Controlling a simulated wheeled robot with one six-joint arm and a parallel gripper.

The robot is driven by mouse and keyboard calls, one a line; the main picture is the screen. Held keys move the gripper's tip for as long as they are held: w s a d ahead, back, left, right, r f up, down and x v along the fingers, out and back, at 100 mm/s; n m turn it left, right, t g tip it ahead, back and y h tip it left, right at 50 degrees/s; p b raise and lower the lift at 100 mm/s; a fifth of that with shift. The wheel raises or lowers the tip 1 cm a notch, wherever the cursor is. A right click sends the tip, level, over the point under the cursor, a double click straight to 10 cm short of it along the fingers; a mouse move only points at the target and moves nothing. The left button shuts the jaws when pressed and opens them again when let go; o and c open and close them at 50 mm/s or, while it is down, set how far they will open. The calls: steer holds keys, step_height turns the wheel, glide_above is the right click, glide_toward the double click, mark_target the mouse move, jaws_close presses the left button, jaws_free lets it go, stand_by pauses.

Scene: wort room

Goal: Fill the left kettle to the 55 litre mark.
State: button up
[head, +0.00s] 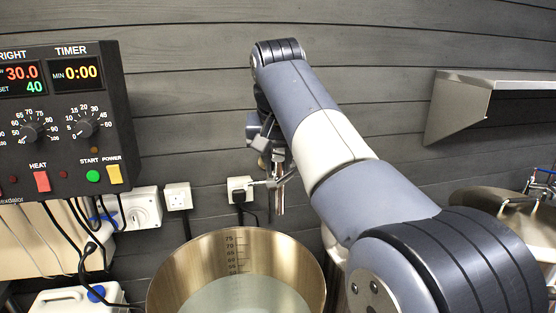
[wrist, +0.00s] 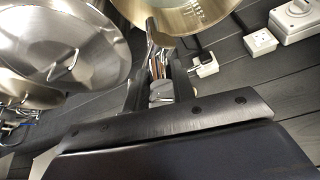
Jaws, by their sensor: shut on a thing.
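The steel kettle (head: 165,277) stands open below the panel, its near part cut off by the picture's bottom edge. Pale liquid (head: 245,297) is inside, its surface just under the lowest scale numbers (head: 236,255) I can see, about 55; the exact level is too small to read. A metal tap spout (head: 279,200) points down above the kettle's back right rim. I cannot make out a stream. My gripper (head: 264,150) is at the tap, shut on a part I take to be its handle, mostly hidden by the fingers. The wrist view also shows the tap (wrist: 162,72) and the kettle's rim (wrist: 186,20).
A control box (head: 65,120) with displays and knobs hangs at left, above a white jug (head: 75,300). Sockets (head: 178,196) and cables line the wall. A steel shelf (head: 470,95) juts out at right, above another steel vessel (head: 500,203).

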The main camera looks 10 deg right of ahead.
steer(key=m, duration=0.1)
steer(key=m+h, duration=0.1)
steer(key=m, duration=0.1)
steer(key=m+g, duration=0.1)
steer(key=m, duration=0.1)
steer(key=shift+w+a+h, duration=0.15)
steer(key=shift+a+h, duration=0.15)
steer(key=shift+h, duration=0.1)
steer(key=shift+c, duration=0.2)
steer(key=m+g+h, duration=0.1)
steer(key=m, duration=0.3)
steer(key=shift+w+m, duration=0.1)
steer(key=shift+m, duration=0.2)
stand_by(3.9)
steer(key=n, duration=0.1)
steer(key=n+t, duration=0.1)
steer(key=n, duration=0.1)
steer(key=shift+s+d+n+y, duration=0.1)
steer(key=shift+s+n+y, duration=0.1)
steer(key=shift+n+y, duration=0.4)
steer(key=shift+n, duration=0.2)
stand_by(1.2)
